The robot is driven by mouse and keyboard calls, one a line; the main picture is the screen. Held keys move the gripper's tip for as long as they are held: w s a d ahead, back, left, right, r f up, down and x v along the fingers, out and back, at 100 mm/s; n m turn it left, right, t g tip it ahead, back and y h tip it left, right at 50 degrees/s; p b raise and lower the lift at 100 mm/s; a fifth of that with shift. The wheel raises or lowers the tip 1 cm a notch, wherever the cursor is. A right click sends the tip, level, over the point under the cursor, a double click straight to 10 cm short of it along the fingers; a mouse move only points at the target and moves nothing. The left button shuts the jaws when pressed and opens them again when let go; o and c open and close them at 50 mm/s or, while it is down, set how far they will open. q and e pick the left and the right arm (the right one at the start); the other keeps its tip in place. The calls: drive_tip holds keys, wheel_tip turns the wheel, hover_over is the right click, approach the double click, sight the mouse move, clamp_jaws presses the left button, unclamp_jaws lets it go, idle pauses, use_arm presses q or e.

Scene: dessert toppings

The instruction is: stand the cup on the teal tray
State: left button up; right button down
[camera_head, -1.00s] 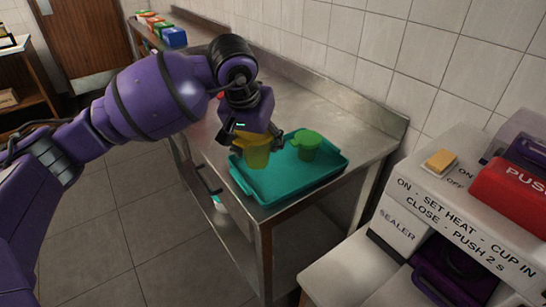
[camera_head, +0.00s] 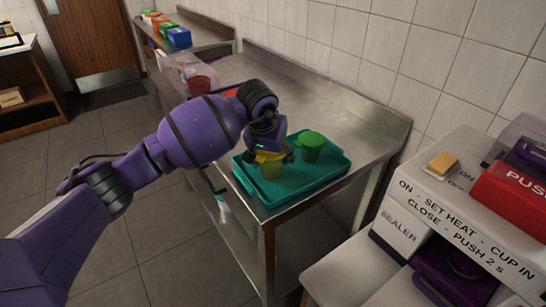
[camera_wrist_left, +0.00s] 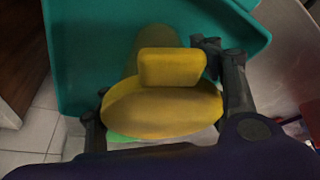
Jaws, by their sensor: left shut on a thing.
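A yellow cup (camera_head: 271,170) is held upright in my left gripper (camera_head: 270,154), low over the left part of the teal tray (camera_head: 300,187). I cannot tell whether its base touches the tray. In the left wrist view the yellow round top (camera_wrist_left: 160,110) with its tab lies between the two fingers, and the tray (camera_wrist_left: 90,55) shows behind it. A green cup with a green lid (camera_head: 312,138) stands on the tray just to the right of my gripper. My right gripper is out of view.
The tray lies near the front end of a steel table (camera_head: 357,118) against a tiled wall. A clear bin with a red cup (camera_head: 199,84) stands farther back. A sealer machine (camera_head: 410,212) stands at the right.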

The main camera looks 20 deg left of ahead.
sight(267, 154)
use_arm(q)
drive_tip(key=shift+f, duration=0.2)
drive_tip(key=o, duration=1.3)
drive_tip(key=shift+c, duration=0.2)
drive_tip(key=shift+r, duration=0.1)
drive_tip(key=shift+r, duration=0.35)
drive_tip(key=v, duration=1.1)
drive_tip(key=shift+s+r, duration=0.2)
drive_tip(key=shift+s, duration=0.1)
